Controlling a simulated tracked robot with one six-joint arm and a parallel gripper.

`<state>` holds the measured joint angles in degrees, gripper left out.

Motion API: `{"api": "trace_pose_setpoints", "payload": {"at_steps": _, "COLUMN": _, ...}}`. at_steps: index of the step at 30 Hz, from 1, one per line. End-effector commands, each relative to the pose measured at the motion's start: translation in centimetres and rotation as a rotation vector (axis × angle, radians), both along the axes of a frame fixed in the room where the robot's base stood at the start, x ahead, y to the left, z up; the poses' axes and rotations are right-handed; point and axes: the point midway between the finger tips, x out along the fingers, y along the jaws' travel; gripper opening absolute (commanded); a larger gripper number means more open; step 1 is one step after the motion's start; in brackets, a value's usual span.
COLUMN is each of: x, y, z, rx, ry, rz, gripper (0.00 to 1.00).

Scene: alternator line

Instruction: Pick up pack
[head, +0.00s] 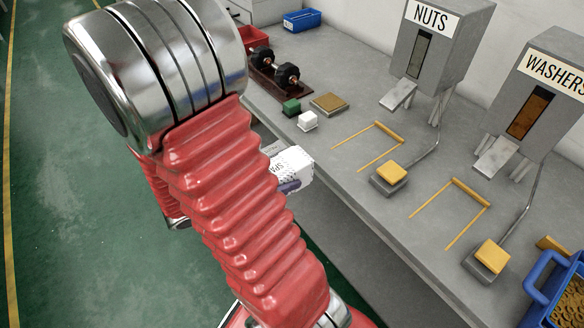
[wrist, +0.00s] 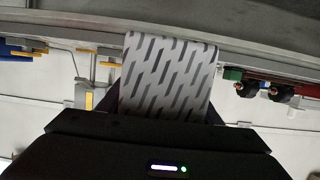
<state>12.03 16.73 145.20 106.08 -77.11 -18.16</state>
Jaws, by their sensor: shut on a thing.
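The pack is a white box with dark print (head: 292,164). In the head view it shows just right of my red arm, by the bench's front edge, partly hidden by the arm. In the wrist view the pack (wrist: 170,75) fills the space between the fingers and shows a face with slanted grey stripes. My gripper (wrist: 168,108) is shut on it. In the head view most of the gripper is hidden behind my arm.
The grey bench (head: 350,195) holds a NUTS dispenser (head: 440,45), a WASHERS dispenser (head: 530,105), yellow-topped buttons (head: 392,173) and dark dumbbell-shaped parts (head: 273,70). A green block (head: 291,106) and white block (head: 307,121) stand near its edge. Green floor (head: 70,180) is clear at left.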

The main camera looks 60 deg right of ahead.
Motion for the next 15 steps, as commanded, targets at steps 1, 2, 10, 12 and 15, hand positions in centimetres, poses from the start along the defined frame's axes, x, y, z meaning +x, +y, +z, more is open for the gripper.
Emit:
{"api": "trace_pose_setpoints", "payload": {"at_steps": 1, "x": 0.4, "y": 0.6, "z": 0.1, "rx": -0.003, "ry": 0.000, "rz": 0.004, "gripper": 0.00}}
{"api": "trace_pose_setpoints", "payload": {"at_steps": 2, "x": 0.5, "y": 0.9, "z": 0.1, "rx": -0.004, "ry": 0.001, "rz": 0.003, "gripper": 0.00}}
{"api": "trace_pose_setpoints", "payload": {"at_steps": 10, "x": 1.4, "y": 3.0, "z": 0.1, "rx": -0.003, "ry": -0.001, "rz": 0.003, "gripper": 0.00}}
{"api": "trace_pose_setpoints", "payload": {"at_steps": 12, "x": 1.5, "y": 3.3, "z": 0.1, "rx": -0.004, "ry": 0.001, "rz": 0.002, "gripper": 0.00}}
{"api": "trace_pose_setpoints", "payload": {"at_steps": 15, "x": 1.5, "y": 3.5, "z": 0.1, "rx": -0.004, "ry": 0.001, "rz": 0.000, "gripper": 0.00}}
